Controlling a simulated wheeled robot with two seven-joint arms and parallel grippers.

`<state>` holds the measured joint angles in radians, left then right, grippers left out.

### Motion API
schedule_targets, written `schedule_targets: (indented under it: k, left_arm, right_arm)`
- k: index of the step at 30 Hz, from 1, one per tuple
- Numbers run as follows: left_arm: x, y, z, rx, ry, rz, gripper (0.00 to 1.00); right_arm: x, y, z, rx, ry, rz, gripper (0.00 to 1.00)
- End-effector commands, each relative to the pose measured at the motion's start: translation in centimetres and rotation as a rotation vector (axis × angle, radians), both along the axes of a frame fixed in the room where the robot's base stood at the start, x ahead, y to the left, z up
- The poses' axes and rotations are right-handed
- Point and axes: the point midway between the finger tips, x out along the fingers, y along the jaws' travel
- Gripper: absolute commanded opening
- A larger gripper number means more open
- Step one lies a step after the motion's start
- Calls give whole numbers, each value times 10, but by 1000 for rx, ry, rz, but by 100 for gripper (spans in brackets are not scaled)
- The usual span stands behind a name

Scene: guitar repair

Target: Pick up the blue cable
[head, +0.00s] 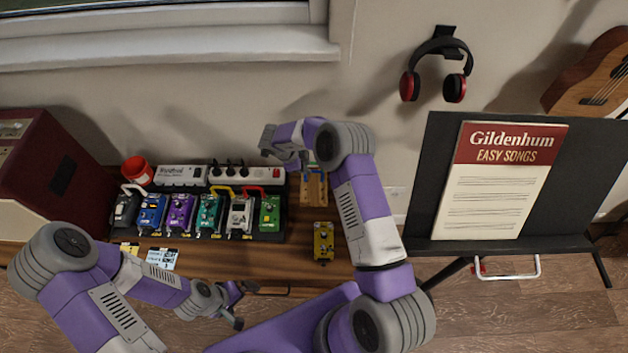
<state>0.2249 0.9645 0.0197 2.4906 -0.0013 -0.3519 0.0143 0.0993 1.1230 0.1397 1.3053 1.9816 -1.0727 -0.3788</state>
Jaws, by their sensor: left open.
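I cannot make out a blue cable in the head view. My right gripper (275,152) is above the back of the bench, by the right end of the power strip. Its fingers are seen at an angle, and I cannot tell whether they are open.
A yellow pedal (324,241) sits alone right of the pedalboard. An amplifier (58,175) fills the left end. A music stand (580,180) with a songbook (500,190) stands at right.

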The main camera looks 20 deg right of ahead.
Motion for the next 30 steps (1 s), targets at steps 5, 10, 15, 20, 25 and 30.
schedule_targets:
  k: [5, 10, 15, 20, 25, 30]
  left_arm:
    - [0, 0, -6, 0, 0, 0, 100]
    - [0, 0, -12, 0, 0, 0, 100]
    - [0, 0, -22, 0, 0, 0, 100]
    - [0, 0, -33, 0, 0, 0, 100]
    - [0, 0, -34, 0, 0, 0, 100]
    - [0, 0, -33, 0, 0, 0, 100]
  right_arm:
    - [0, 1, -9, 27, 10, -43, 25]
    - [1, -6, -24, 27, 8, -44, 25]
    - [0, -13, -41, 26, 11, -43, 25]
    - [0, -24, -64, 26, 10, -44, 25]
    - [1, -27, -69, 28, 8, -42, 25]
    - [1, -27, -68, 27, 8, -42, 18]
